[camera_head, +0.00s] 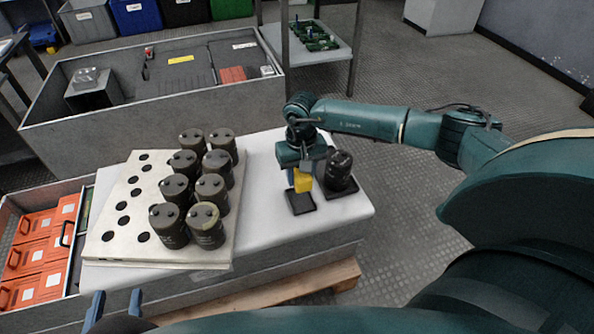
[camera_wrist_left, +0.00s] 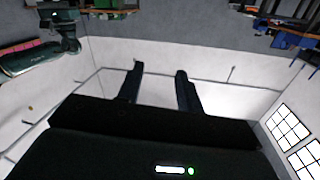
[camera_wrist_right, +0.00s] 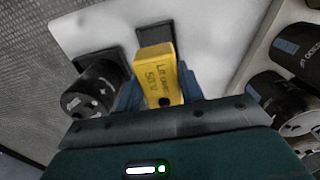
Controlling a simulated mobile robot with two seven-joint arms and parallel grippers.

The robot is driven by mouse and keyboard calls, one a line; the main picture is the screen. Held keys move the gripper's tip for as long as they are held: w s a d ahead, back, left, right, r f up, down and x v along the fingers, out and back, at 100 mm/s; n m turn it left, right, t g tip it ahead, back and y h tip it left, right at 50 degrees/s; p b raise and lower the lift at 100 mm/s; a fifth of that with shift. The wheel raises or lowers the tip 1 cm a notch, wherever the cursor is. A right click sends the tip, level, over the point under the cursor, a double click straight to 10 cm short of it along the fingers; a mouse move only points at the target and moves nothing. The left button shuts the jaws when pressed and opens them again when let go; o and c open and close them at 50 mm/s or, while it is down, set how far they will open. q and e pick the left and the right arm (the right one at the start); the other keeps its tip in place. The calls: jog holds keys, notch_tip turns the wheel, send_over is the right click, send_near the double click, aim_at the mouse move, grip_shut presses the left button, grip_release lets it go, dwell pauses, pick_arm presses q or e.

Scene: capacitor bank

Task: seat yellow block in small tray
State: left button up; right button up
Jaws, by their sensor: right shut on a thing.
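The yellow block (camera_head: 303,183) is held upright by my right gripper (camera_head: 302,172), with its lower end at the far edge of the small black tray (camera_head: 301,204) in the head view. I cannot tell whether block and tray touch. In the right wrist view, the yellow block (camera_wrist_right: 157,76) has dark lettering and sits between the blue fingers of my right gripper (camera_wrist_right: 160,98). The small tray (camera_wrist_right: 153,29) shows just beyond it, partly hidden. My left gripper (camera_head: 113,305) is open and empty near the lower left; its fingers (camera_wrist_left: 160,88) stand apart in the left wrist view.
A black capacitor (camera_head: 339,170) stands in a larger black tray (camera_head: 346,192) close beside the block, on the right. Several dark capacitors (camera_head: 206,226) stand on a pale board with holes (camera_head: 124,220) to the left. White tabletop (camera_head: 256,185) lies clear between.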

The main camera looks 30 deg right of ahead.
aim_at(300, 200)
notch_tip(300, 200, down, 3)
jog(key=shift+r+b, duration=0.2)
jog(key=shift+b, duration=0.6)
pick_arm(q)
jog(key=shift+s+d+m+t+h+b, duration=0.15)
jog(key=shift+d+m+t+h+b, duration=0.45)
jog(key=shift+h+b, duration=0.25)
pick_arm(e)
jog(key=shift+f, duration=1.3)
pick_arm(q)
jog(key=shift+r, duration=0.1)
jog(key=shift+f, duration=0.25)
jog(key=shift+f+b, duration=0.25)
jog(key=shift+b, duration=0.25)
pick_arm(e)
jog(key=shift+f, duration=0.25)
pick_arm(q)
jog(key=shift+f+b, duration=0.2)
jog(key=shift+b, duration=0.25)
pick_arm(e)
jog(key=shift+f, duration=0.45)
jog(key=o, duration=1.2)
